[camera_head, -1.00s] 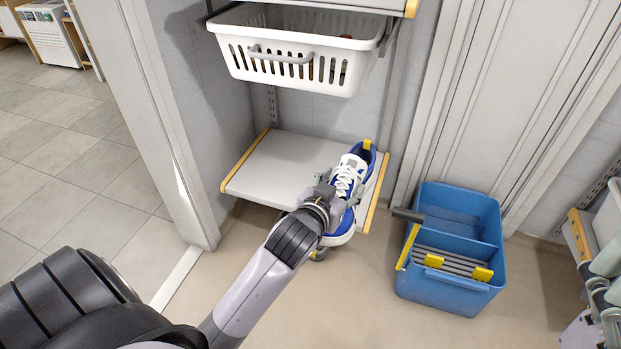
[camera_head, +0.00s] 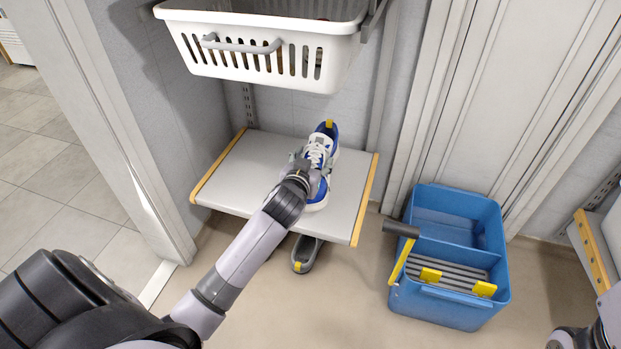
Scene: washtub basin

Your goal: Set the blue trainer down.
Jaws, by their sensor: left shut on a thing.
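The blue trainer (camera_head: 324,143), blue and white with white laces and a yellow heel tab, is at the low grey shelf (camera_head: 245,165), toward its right side. My left gripper (camera_head: 309,168) is shut on the trainer from the near left side. My gripper and wrist hide part of the shoe. The trainer appears low over the shelf board; I cannot tell whether its sole touches it. Part of my right arm shows at the lower right edge, but its gripper is out of view.
A white slatted basket (camera_head: 265,45) hangs above the shelf. A grey shoe (camera_head: 306,254) with a yellow tab is on the floor under the shelf front. A blue mop bucket (camera_head: 455,255) stands to the right. The shelf's left part is bare.

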